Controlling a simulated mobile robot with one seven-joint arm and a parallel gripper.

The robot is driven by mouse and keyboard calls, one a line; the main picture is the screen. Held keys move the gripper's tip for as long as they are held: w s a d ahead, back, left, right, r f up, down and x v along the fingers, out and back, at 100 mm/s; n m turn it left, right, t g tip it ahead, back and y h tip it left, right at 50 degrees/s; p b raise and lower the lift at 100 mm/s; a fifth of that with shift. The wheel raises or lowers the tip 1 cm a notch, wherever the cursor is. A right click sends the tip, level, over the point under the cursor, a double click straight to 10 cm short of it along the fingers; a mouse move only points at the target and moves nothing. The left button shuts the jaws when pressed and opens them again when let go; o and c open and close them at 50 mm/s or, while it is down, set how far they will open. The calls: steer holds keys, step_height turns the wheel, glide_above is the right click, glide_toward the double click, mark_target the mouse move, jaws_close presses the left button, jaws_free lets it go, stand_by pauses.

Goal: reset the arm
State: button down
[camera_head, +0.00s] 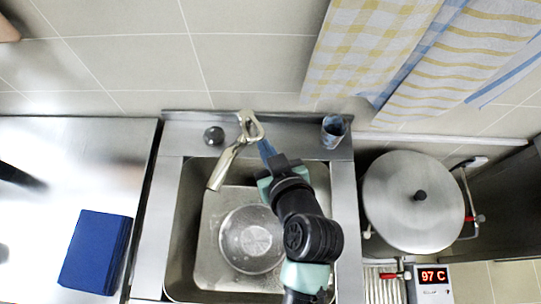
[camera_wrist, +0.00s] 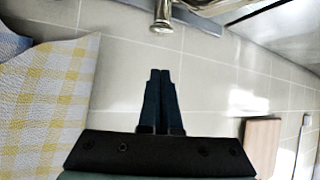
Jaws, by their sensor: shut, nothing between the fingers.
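My gripper (camera_head: 266,149) is over the back part of the sink, close beside the metal faucet (camera_head: 238,145). In the wrist view my gripper (camera_wrist: 160,75) shows two dark blue fingers pressed together with nothing between them. The faucet's end (camera_wrist: 162,22) shows just beyond the fingertips in that view; I cannot tell whether they touch. My arm reaches up from the bottom of the head view over the right side of the sink.
A round pot (camera_head: 250,238) sits in the sink (camera_head: 205,275). A lidded stockpot (camera_head: 412,200) stands right, above a 97 C display (camera_head: 433,276). A blue cup (camera_head: 333,130) and dark knob (camera_head: 213,135) are behind the sink. Towels (camera_head: 365,45) hang behind; a blue cloth (camera_head: 96,250) lies left.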

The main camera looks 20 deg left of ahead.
steer(key=v, duration=0.2)
steer(key=shift+s+d, duration=0.3)
steer(key=shift+s, duration=0.05)
